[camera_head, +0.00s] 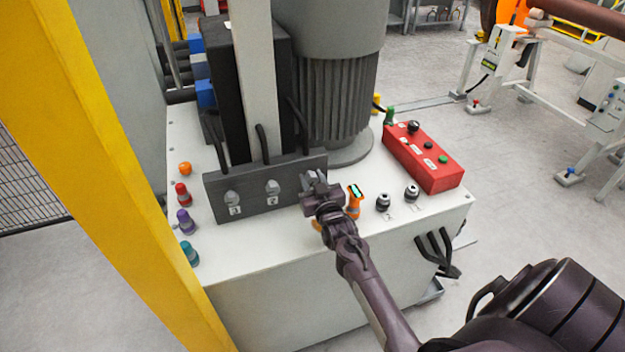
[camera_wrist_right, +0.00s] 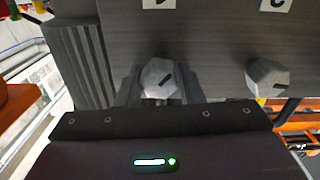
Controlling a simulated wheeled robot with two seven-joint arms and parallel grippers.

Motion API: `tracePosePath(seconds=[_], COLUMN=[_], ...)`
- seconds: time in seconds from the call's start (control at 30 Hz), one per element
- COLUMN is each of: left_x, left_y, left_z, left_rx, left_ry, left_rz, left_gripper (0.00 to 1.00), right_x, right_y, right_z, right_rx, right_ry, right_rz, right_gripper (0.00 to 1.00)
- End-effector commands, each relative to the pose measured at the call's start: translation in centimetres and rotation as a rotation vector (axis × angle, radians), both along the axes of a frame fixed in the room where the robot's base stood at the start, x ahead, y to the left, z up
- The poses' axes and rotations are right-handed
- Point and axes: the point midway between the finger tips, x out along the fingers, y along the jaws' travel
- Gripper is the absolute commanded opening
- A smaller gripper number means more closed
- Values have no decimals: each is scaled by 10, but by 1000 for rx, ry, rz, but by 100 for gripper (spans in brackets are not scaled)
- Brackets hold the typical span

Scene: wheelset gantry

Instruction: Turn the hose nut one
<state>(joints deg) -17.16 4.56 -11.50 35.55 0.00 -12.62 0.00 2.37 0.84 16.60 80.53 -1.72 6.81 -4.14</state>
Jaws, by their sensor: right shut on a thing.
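A dark manifold block (camera_head: 250,192) stands on the white cabinet top in the head view. Two grey hose nuts show on its front face: nut 3 (camera_head: 232,198) at the left and nut 2 (camera_head: 272,187) right of it. My right gripper (camera_head: 316,184) is at the block's right end and hides the nut there. A second nut (camera_wrist_right: 268,76) sits free to the right. The labels above are partly cut off. My left gripper is not in view.
An orange tool (camera_head: 354,203) and two black-and-silver fittings (camera_head: 383,203) stand right of my gripper. A red control box (camera_head: 423,157) lies behind them. Coloured caps (camera_head: 182,194) line the cabinet's left edge. A yellow post (camera_head: 95,130) rises at the left.

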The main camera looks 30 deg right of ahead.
Motion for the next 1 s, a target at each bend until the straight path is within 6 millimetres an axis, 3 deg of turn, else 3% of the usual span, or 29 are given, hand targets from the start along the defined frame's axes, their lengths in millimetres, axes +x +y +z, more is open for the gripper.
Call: tracePosePath(seconds=[0.7,1.0], left_x=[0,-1], left_y=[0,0], left_z=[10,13], left_rx=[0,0], left_ry=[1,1], left_rz=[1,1], left_gripper=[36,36], right_x=[0,0], right_y=[-1,-1], right_z=[0,-1], right_rx=[624,815], right_ry=[-149,-194], right_rz=[-1,-1], right_gripper=[11,11])
